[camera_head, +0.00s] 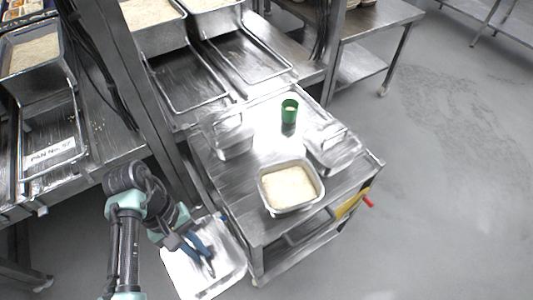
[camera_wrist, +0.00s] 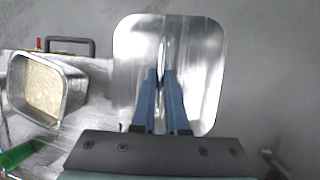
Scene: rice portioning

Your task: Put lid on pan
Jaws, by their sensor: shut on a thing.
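The lid (camera_head: 222,268) is a flat, shiny metal sheet with rounded corners, held in the air beside the cart's front left corner. My gripper (camera_head: 209,262) has blue fingers and is shut on the lid's handle. In the wrist view the lid (camera_wrist: 205,60) lies beyond my gripper (camera_wrist: 161,76), with the handle between the fingertips. The pan (camera_head: 290,210) is a rectangular metal pan with white rice inside, open at the top, on the cart to the right of the lid. The pan (camera_wrist: 72,90) also shows at the left of the wrist view.
The steel cart (camera_head: 235,185) also carries a green cup (camera_head: 289,110), a metal container (camera_head: 232,138) and another metal pan or lid (camera_head: 332,148). A shelf post (camera_head: 150,100) stands close to my arm. Grey floor is open at the right.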

